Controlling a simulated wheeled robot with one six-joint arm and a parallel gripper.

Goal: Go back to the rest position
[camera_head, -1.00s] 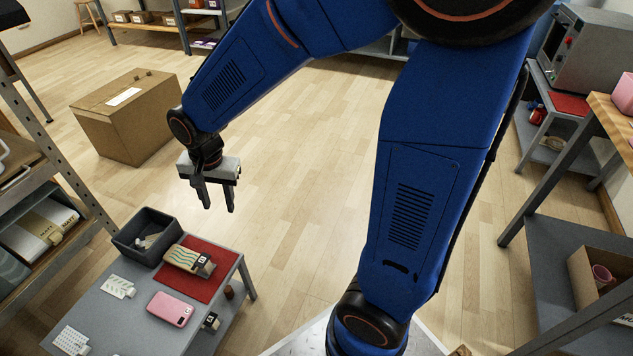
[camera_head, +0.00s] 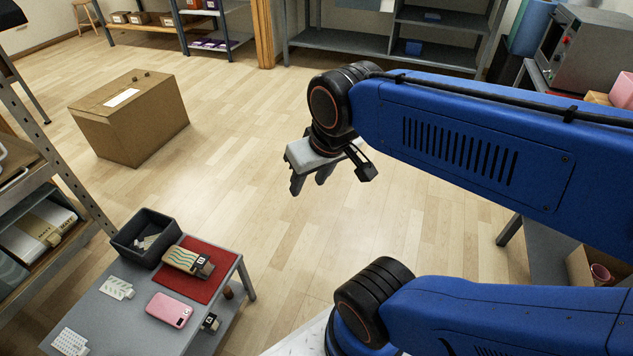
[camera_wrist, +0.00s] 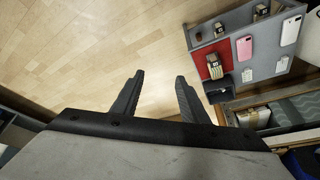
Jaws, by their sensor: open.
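My gripper (camera_head: 310,182) hangs over bare floor near the middle of the head view, with its fingers pointing down. It is open, and nothing is between the fingers. In the wrist view the two dark fingers (camera_wrist: 156,100) stand apart with only wooden floor between them. My blue arm is folded across the right side of the head view and hides part of the shelving there.
A low grey table (camera_head: 115,312) at lower left holds a red mat (camera_head: 205,290), a dark bin (camera_head: 122,245) and a pink phone case (camera_head: 169,310). A cardboard box (camera_head: 135,125) stands on the floor behind. Open floor lies around my gripper.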

